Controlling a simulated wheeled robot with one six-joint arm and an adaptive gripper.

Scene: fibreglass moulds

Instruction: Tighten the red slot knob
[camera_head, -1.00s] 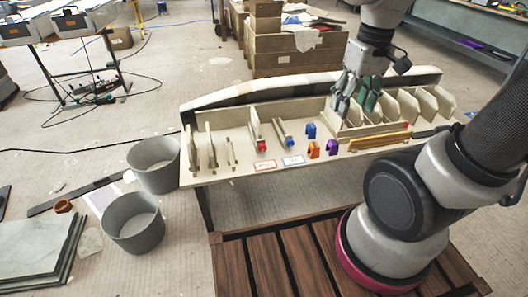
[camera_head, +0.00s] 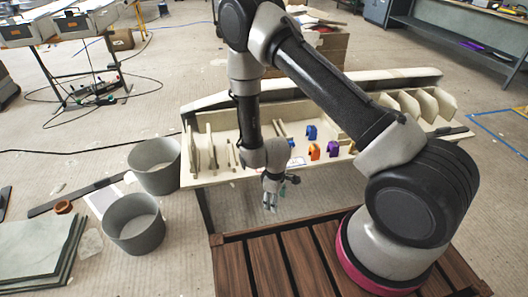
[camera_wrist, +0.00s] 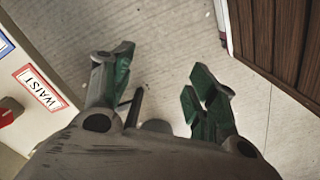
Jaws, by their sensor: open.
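My gripper (camera_head: 270,204) hangs pointing down in front of the mould table's (camera_head: 222,181) front edge. In the wrist view my gripper (camera_wrist: 160,75) is open, with its green-padded fingers apart and nothing between them. Floor lies below it. The knob is off to the left of the fingers, apart from them.
Blue (camera_head: 311,132), orange (camera_head: 314,151) and purple (camera_head: 333,148) clips stand on the table. Two grey buckets (camera_head: 155,165) (camera_head: 134,223) stand on the floor to its left. A slatted wooden platform (camera_head: 280,262) lies in front. A blue-bordered label (camera_wrist: 5,44) shows in the wrist view.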

